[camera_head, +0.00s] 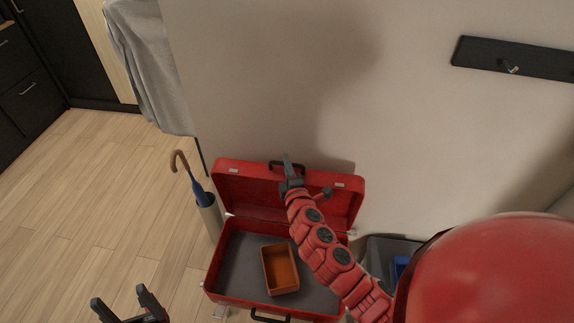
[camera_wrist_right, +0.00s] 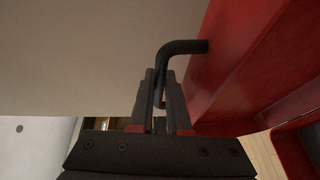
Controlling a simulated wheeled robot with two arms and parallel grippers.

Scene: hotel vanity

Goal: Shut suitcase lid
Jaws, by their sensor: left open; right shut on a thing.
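The red suitcase (camera_head: 233,189) stands open on the floor against the wall, its lid raised and leaning back. A brown open box (camera_head: 281,268) lies in its grey-lined base. My right gripper (camera_head: 287,167) is at the top edge of the lid, shut on the black lid handle. In the right wrist view the fingers (camera_wrist_right: 159,95) close around one end of that handle (camera_wrist_right: 184,47), beside the red lid (camera_wrist_right: 240,65). My left gripper (camera_head: 122,301) is open and empty, low at the left, above the floor and apart from the suitcase.
An umbrella (camera_head: 190,176) with a curved handle stands in a holder (camera_head: 210,217) close to the suitcase's left side. A dark bin with something blue (camera_head: 401,265) is at its right. A hook rail (camera_head: 515,58) is on the wall. The wooden floor at left is clear.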

